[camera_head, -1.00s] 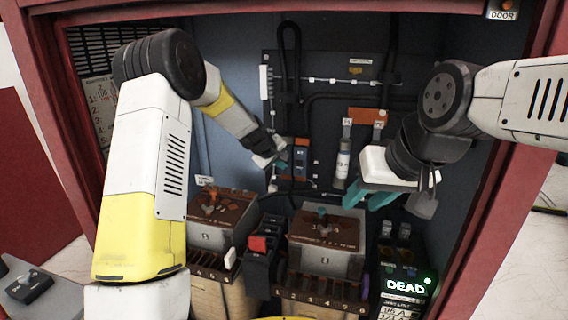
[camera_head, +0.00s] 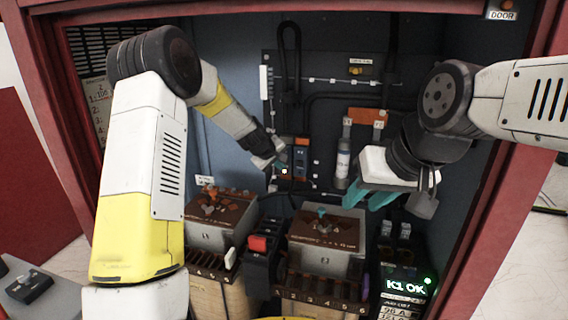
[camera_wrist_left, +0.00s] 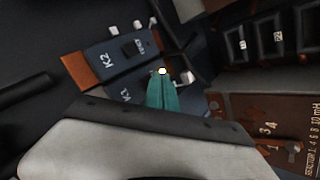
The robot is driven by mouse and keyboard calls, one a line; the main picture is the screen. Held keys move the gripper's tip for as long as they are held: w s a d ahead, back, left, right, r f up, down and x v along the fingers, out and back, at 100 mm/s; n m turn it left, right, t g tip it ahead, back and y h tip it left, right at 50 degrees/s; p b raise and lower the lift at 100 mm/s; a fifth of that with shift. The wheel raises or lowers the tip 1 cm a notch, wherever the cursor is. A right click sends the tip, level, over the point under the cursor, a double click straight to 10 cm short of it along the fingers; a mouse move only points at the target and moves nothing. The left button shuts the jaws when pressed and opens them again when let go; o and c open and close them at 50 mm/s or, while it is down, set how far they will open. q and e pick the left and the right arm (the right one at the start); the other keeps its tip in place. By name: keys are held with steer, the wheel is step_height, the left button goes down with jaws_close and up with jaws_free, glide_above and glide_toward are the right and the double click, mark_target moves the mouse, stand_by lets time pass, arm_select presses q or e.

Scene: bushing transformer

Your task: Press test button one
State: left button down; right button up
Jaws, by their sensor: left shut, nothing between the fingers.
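Two relay modules marked K1 (camera_wrist_left: 127,95) and K2 (camera_wrist_left: 108,60) sit side by side on the dark back panel. A small lit test button (camera_wrist_left: 162,71) shows at the K1 end, right at my left fingertips; it is a bright dot in the head view (camera_head: 284,171). My left gripper (camera_wrist_left: 161,80) is shut and empty, its teal fingers together and seemingly touching the button. It shows small in the head view (camera_head: 281,164). My right gripper (camera_head: 376,199) hangs at the right of the cabinet with its teal fingers apart, holding nothing visible. The display (camera_head: 405,287) reads "K1 OK".
Two grey transformer boxes (camera_head: 213,234) (camera_head: 327,259) with terminal rows stand below. A red switch (camera_head: 258,244) lies between them. A fuse-like cylinder (camera_head: 343,163) is mounted right of the modules. The red cabinet frame (camera_head: 484,200) bounds the right side.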

arm_select(q)
steer(key=shift+s, duration=0.2)
steer(key=shift+s+a, duration=0.2)
steer(key=shift+s, duration=0.6)
steer(key=shift+s+a, duration=0.25)
steer(key=shift+s, duration=0.55)
steer(key=shift+s+a, duration=0.2)
steer(key=shift+s, duration=0.6)
